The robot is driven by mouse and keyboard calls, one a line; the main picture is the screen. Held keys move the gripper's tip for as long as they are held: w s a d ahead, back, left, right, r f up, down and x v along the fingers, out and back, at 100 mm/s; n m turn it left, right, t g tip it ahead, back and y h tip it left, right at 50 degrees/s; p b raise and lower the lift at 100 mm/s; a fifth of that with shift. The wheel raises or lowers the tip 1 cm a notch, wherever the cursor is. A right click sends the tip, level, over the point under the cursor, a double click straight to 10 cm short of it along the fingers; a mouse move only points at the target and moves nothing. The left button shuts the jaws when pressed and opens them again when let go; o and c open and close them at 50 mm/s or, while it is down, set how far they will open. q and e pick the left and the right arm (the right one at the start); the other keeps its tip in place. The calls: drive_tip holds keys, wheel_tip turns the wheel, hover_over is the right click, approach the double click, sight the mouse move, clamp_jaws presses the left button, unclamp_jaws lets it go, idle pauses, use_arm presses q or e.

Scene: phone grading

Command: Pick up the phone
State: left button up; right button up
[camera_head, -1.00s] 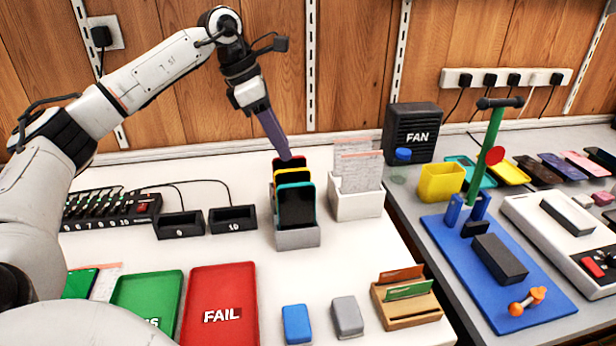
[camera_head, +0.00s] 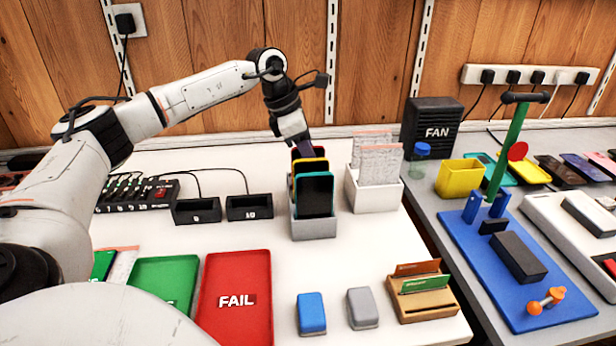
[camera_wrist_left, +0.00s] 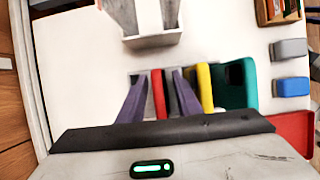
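A grey phone rack (camera_head: 313,229) stands on the white table, holding upright phones. In front is a teal phone with a dark screen (camera_head: 315,194), behind it a yellow phone (camera_head: 311,165), and at the back a red phone (camera_head: 294,154). My left gripper (camera_head: 304,145) points down at the back of the rack. In the left wrist view its two purple fingers (camera_wrist_left: 158,97) are apart, with the red phone (camera_wrist_left: 158,92) and a dark face between them. The yellow phone (camera_wrist_left: 204,88) and teal phone (camera_wrist_left: 236,84) are outside the fingers. My right gripper is not seen.
A white card holder (camera_head: 374,193) stands close right of the rack. Two black slots (camera_head: 249,207) are to its left. Green (camera_head: 165,281) and red FAIL (camera_head: 236,278) trays lie in front. A wooden card holder (camera_head: 423,303) is front right.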

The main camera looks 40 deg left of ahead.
use_arm(q)
clamp_jaws()
